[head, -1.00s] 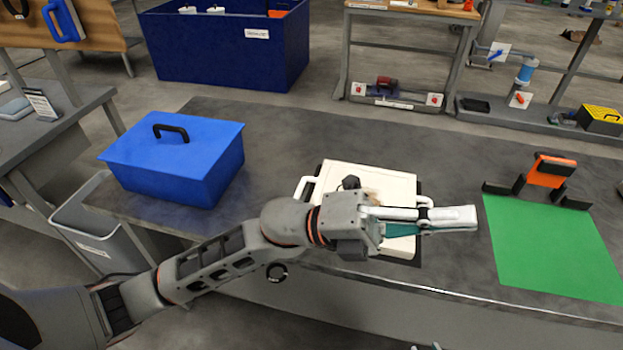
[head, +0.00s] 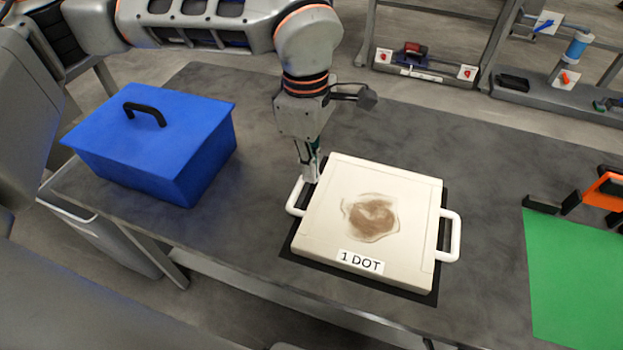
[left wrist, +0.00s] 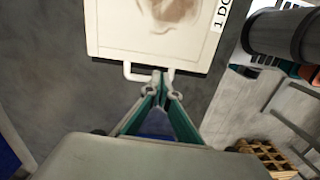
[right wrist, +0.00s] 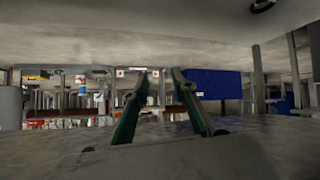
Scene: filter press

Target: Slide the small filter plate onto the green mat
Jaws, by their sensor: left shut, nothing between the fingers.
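The small filter plate (head: 330,205) is a cream square slab with a brown stain, a "1 DOT" label and a white handle on its left and right sides. It lies flat on a black pad (head: 425,295). The green mat (head: 575,280) lies to its right with a gap of bare table between. My left gripper (head: 311,178) points down at the plate's left edge, by the left handle. In the left wrist view its shut, empty fingertips (left wrist: 161,82) are at the handle (left wrist: 133,74); contact is unclear. My right gripper (right wrist: 158,74) is open and empty, away from the plate.
A blue lidded box (head: 150,140) stands on the table left of the plate. An orange and black fixture (head: 600,190) stands at the green mat's back edge. The grey table (head: 480,170) is clear between plate and mat. Its front edge is close to the plate.

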